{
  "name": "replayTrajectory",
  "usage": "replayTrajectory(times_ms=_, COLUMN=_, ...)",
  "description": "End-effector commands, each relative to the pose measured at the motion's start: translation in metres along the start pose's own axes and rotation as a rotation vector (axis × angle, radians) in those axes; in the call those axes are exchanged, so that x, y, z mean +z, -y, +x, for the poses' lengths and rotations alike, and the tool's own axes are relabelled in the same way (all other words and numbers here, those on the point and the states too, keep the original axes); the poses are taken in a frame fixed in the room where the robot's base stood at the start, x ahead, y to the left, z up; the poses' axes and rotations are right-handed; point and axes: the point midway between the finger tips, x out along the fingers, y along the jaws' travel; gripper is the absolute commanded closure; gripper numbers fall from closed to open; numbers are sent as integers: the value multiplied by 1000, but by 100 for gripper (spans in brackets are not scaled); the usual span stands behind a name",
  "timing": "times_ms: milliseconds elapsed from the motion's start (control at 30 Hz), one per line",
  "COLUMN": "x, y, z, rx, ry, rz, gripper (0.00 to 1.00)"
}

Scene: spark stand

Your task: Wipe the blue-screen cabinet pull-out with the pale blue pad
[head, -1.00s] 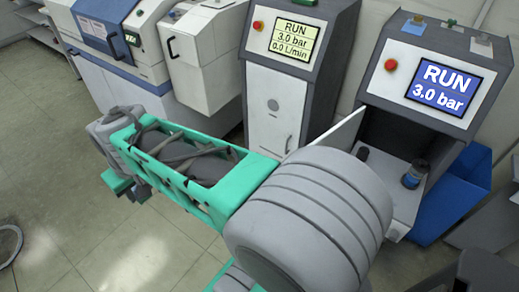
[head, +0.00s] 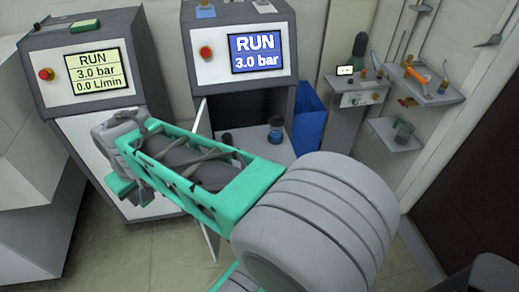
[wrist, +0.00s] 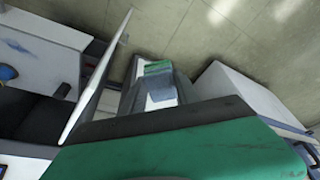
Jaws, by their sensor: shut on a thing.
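The blue-screen cabinet (head: 240,85) stands beyond my arm in the head view. Its screen (head: 257,52) reads RUN, 3.0 bar. The low pull-out (head: 283,152) sticks out below a dark opening, with a dark bottle (head: 275,131) and a small dark knob-like thing on it. The pull-out also shows at the left of the wrist view (wrist: 45,62). My gripper (wrist: 157,88) is shut on the pale blue pad (wrist: 161,92), to the right of the pull-out and apart from it. In the head view the pad cannot be made out and my arm hides part of the cabinet.
A white door (head: 208,235) stands open between my gripper and the pull-out; it also shows in the wrist view (wrist: 97,82). The yellow-screen cabinet (head: 85,92) is at the left. A blue bin (head: 309,120) and wall shelves (head: 425,88) are at the right.

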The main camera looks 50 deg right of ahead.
Motion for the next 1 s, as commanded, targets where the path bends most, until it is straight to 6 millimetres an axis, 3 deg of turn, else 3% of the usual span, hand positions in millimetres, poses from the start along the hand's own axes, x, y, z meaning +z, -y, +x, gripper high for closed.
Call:
replayTrajectory(times_ms=33, x=6, y=0, z=20, rx=0, ry=1, rz=0, gripper=95)
replayTrajectory(times_ms=133, x=12, y=-1, z=38, rx=0, ry=0, rz=1, gripper=95)
replayTrajectory(times_ms=200, x=8, y=-1, z=24, rx=1, ry=1, rz=3, gripper=95)
replayTrajectory(times_ms=367, x=8, y=-2, z=24, rx=2, ry=1, rz=6, gripper=95)
replayTrajectory(times_ms=467, x=15, y=-16, z=26, rx=25, ry=1, rz=79, gripper=95)
replayTrajectory(times_ms=767, x=51, y=-86, z=38, rx=141, ry=2, rz=455, gripper=95)
replayTrajectory(times_ms=867, x=70, y=-123, z=44, rx=204, ry=3, rz=655, gripper=95)
replayTrajectory(times_ms=1000, x=106, y=-189, z=54, rx=315, ry=7, rz=1011, gripper=95)
